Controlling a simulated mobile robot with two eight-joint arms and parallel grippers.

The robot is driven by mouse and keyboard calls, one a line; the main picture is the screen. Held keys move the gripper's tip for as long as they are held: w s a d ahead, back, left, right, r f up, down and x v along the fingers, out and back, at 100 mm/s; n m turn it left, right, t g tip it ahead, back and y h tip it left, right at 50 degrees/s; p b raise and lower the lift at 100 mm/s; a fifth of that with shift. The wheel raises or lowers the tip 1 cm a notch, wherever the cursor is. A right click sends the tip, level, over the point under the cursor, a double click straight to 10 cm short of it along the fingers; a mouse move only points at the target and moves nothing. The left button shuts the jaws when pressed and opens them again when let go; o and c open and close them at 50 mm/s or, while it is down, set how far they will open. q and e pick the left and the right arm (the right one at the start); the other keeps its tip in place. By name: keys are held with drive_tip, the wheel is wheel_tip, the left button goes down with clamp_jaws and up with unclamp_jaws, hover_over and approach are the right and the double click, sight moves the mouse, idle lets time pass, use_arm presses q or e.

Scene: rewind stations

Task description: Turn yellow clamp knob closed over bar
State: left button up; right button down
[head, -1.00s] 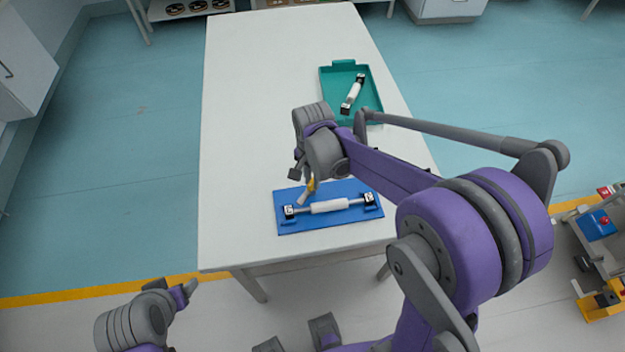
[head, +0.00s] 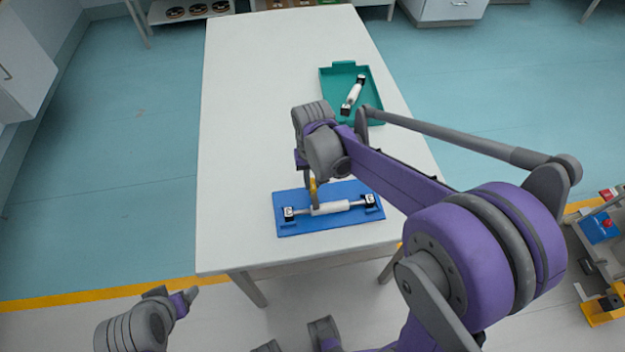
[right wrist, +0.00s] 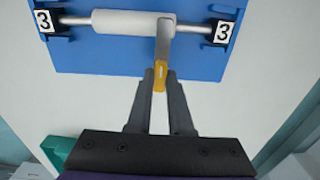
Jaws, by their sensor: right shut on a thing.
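The yellow clamp knob (right wrist: 160,78) is at the end of a grey clamp arm (right wrist: 165,40). The arm lies across the bar (right wrist: 190,28), beside the end of its white roll (right wrist: 131,22). The bar rests between two black blocks marked 3 on the blue board (head: 290,225). My right gripper (right wrist: 160,76) is shut on the yellow knob; it also shows in the head view (head: 313,186), above the board's left part. My left gripper (head: 187,297) is low at the left, away from the table; its jaws are too small to read.
The white table (head: 250,120) is mostly clear on its left side. A green tray (head: 375,112) holding another roller stands farther back, behind my right arm. A cart with blue and yellow parts (head: 603,228) is at the far right.

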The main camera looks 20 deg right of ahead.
sight(312, 183)
idle(0.3)
drive_tip(key=c, duration=0.8)
unclamp_jaws()
drive_tip(key=shift+r, duration=0.1)
wheel_tip(312, 183, up, 11)
drive_tip(key=shift+f+p, duration=0.2)
drive_tip(key=shift+p, duration=0.25)
drive_tip(key=s+f+n+t, duration=0.1)
drive_tip(key=s, duration=0.4)
drive_tip(key=s+a+f+n+t+p, duration=0.1)
drive_tip(key=s+t, duration=0.1)
drive_tip(key=s, duration=0.3)
drive_tip(key=s+f+n+t+p, duration=0.1)
drive_tip(key=s+f+t, duration=0.1)
drive_tip(key=s, duration=0.3)
drive_tip(key=shift+s+a, duration=0.15)
drive_tip(key=shift+a, duration=0.15)
